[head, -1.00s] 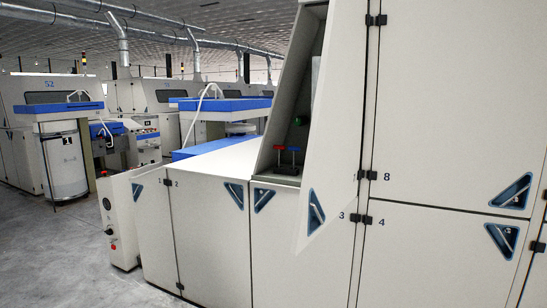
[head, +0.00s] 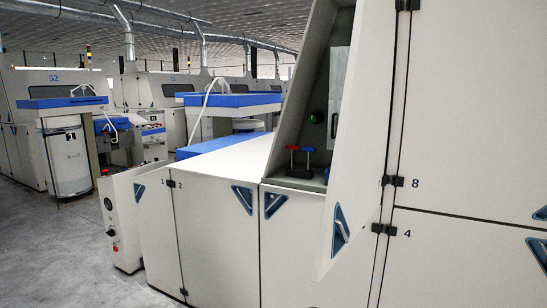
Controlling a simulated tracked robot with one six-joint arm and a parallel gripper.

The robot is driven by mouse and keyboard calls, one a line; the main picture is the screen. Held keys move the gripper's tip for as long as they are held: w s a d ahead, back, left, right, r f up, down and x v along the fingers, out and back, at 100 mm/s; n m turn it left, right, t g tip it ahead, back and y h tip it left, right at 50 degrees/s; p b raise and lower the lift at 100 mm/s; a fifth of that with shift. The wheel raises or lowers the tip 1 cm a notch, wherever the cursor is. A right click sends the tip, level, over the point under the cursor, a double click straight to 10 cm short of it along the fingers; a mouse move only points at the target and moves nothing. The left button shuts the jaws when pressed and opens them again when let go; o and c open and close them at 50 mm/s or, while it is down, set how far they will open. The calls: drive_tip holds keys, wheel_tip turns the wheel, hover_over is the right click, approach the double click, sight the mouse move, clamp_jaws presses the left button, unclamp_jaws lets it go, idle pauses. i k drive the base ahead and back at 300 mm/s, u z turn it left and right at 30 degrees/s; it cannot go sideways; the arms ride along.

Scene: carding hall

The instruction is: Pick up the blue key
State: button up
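A blue key (head: 309,151) with a flat T-shaped top stands in the recess of the cream machine, just right of a similar red key (head: 292,150). Both stand upright on dark stems above the recess floor. The lower ends of the stems are small and hard to make out. My gripper is not in view.
The sloping side panel (head: 356,130) bounds the recess on the right. A flat cream cover (head: 225,165) lies left of the recess. A control box (head: 120,220) stands front left, with open grey floor (head: 50,245) beyond.

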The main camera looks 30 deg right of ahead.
sight(309, 149)
drive_tip(key=u, duration=0.25)
drive_tip(key=i, duration=1.65)
drive_tip(key=z, duration=0.5)
drive_tip(key=i, duration=0.7)
drive_tip(key=z, duration=0.75)
drive_tip(key=i, duration=0.45)
drive_tip(key=z, duration=0.3)
